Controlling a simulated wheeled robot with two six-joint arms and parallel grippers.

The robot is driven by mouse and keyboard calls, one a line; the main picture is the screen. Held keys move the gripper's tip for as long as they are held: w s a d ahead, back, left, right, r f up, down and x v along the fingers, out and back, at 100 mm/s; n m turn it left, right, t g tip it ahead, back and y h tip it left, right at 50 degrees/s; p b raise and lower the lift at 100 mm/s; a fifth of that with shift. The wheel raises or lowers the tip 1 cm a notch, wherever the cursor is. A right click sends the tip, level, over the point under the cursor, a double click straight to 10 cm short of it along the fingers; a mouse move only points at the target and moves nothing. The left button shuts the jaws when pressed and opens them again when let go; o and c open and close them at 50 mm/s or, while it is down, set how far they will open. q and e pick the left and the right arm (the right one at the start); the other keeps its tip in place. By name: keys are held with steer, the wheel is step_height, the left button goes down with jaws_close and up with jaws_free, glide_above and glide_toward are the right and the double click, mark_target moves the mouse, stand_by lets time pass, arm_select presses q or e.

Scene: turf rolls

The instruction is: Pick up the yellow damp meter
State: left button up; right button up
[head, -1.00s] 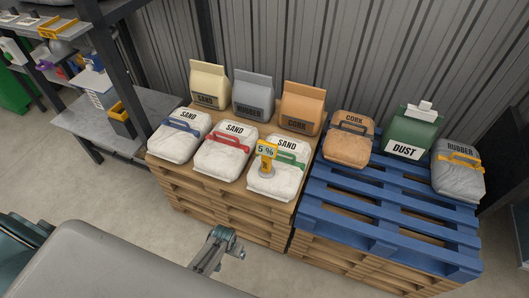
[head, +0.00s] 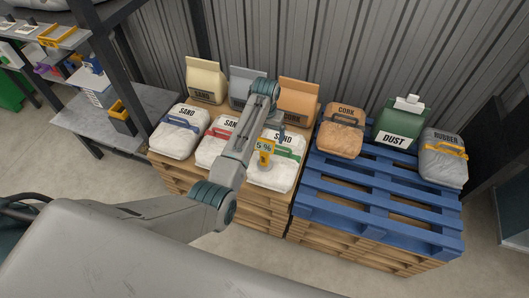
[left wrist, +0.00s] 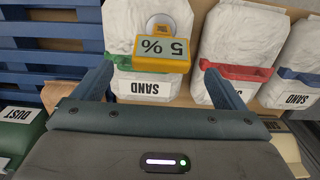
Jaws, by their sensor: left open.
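The yellow damp meter (head: 264,150) stands on the right-hand white sand bag (head: 272,175), its display reading 5 %. In the left wrist view the meter (left wrist: 162,48) shows upside down, with a pale round part at the bag. My left gripper (head: 280,124) is over the back of that bag, close to the meter and partly hidden by my arm. In the left wrist view its two fingers (left wrist: 156,72) are spread wide, one on each side of the meter, with a gap to both. Nothing is held. My right gripper is out of view.
White sand bags with blue and red handles (head: 179,132) stand left on the wooden pallets (head: 260,218). Several upright bags (head: 298,102) stand behind. A blue pallet (head: 385,205) at right carries cork, dust and rubber bags. A shelf (head: 120,128) is at left.

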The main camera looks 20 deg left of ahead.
mark_target(265, 141)
arm_select(q)
steer(key=shift+f, duration=0.85)
steer(key=f, duration=0.2)
steer(key=f+p, duration=0.1)
steer(key=f, duration=0.1)
steer(key=shift+s+a, duration=0.1)
steer(key=shift+s, duration=0.1)
steer(key=shift+f, duration=0.65)
steer(key=c, duration=1.6)
steer(key=shift+c, duration=0.8)
steer(key=shift+r, duration=0.1)
steer(key=shift+p, duration=0.35)
